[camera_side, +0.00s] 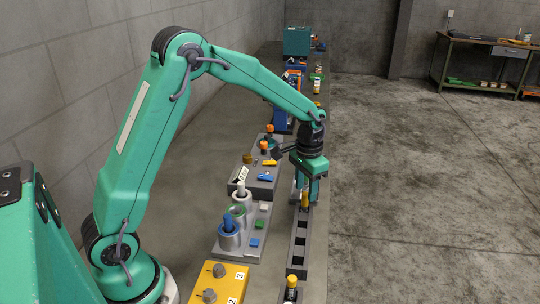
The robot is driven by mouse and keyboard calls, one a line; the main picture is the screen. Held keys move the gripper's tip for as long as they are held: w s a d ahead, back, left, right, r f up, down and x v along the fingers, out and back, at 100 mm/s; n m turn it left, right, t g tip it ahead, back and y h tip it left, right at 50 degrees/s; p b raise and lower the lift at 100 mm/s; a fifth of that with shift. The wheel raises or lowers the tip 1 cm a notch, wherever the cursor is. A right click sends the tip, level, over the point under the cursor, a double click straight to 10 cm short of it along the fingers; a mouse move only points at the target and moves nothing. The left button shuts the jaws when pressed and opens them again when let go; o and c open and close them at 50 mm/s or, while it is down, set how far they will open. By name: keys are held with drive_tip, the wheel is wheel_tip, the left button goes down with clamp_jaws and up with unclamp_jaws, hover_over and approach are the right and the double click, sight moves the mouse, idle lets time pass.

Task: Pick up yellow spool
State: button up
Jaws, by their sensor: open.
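A small yellow spool (305,200) stands upright at the far end of a dark slotted rack (300,246). My gripper (306,190) points down right over it, with its jaws at or around the spool's upper part. It is open; whether a jaw touches the spool cannot be told from this view. The spool's top is partly hidden by my gripper. Another yellow-topped piece (292,283) stands upright at the rack's near end, at the bottom of the picture.
Left of the rack is a grey fixture with metal cylinders (230,238), one with a blue top. A yellow numbered block (222,284) lies nearer. Farther back are a dark block with orange-topped parts (266,182) and a teal box (297,41). The rack's middle slots look empty.

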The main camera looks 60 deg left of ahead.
sight(306, 193)
drive_tip(key=shift+w+f, duration=0.1)
drive_tip(key=shift+f, duration=2.4)
clamp_jaws()
